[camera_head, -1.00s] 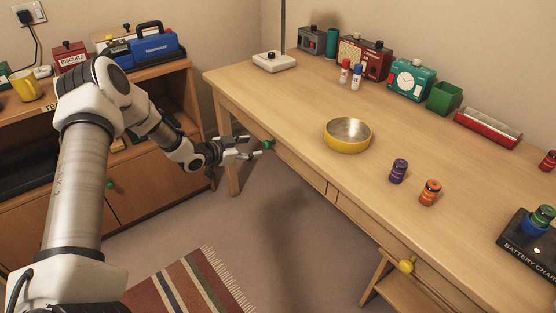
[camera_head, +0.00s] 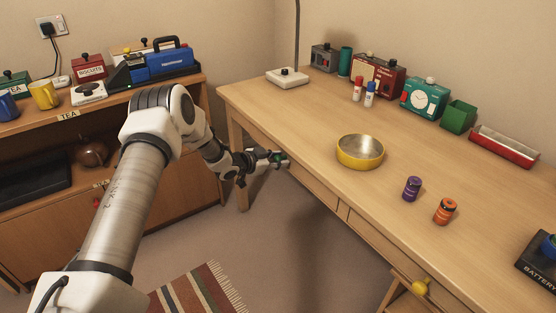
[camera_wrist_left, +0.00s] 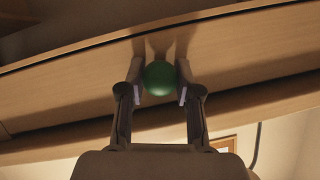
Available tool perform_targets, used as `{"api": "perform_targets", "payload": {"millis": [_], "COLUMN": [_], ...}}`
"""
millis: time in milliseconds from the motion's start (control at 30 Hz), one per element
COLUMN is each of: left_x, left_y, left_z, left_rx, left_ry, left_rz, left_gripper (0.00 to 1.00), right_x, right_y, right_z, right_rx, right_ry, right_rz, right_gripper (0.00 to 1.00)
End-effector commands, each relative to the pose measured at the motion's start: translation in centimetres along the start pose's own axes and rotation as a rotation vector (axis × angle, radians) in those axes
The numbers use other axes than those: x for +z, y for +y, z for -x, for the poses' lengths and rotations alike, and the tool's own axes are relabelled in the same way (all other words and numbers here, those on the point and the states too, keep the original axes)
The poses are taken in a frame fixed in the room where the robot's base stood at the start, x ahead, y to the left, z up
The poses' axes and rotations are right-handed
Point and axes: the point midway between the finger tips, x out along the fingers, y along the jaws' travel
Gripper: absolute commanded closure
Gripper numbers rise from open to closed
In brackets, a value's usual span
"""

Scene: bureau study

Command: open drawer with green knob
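The green knob (camera_wrist_left: 159,78) is on a wooden drawer front (camera_wrist_left: 75,88) under the desk edge. In the head view the knob (camera_head: 284,156) is partly covered by my left gripper (camera_head: 279,160). In the left wrist view my left gripper (camera_wrist_left: 160,85) has one finger on each side of the knob, very close to it. I cannot tell whether both fingers press on it. The drawer looks closed, with its front in line with the desk. My right gripper is not in view.
The desk (camera_head: 300,115) holds a yellow bowl (camera_head: 360,152), a purple can (camera_head: 412,188) and an orange can (camera_head: 445,211). A yellow knob (camera_head: 420,287) is on another drawer. A low cabinet (camera_head: 165,195) stands at left. A striped rug (camera_head: 205,290) lies on the floor.

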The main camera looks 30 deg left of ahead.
Motion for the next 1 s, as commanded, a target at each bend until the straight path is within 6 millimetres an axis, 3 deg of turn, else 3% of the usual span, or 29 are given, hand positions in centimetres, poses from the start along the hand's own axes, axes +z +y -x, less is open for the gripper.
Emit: {"api": "perform_targets", "payload": {"millis": [267,467,1000], "left_x": [0.0,0.8,5.7], "left_y": [-0.1,-0.2,-0.2], "left_z": [0.6,3.0,15.4], "left_rx": [0.0,-0.001,-0.002], "left_ry": [0.001,-0.002,-0.003], "left_rz": [-0.001,0.003,0.003], "left_gripper": [1.0,1.0,1.0], "right_x": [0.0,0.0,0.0], "right_y": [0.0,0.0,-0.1], "right_z": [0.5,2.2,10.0], "right_rx": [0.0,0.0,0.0], "right_ry": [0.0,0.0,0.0], "right_rz": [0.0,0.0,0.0], "right_gripper": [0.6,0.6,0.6]}}
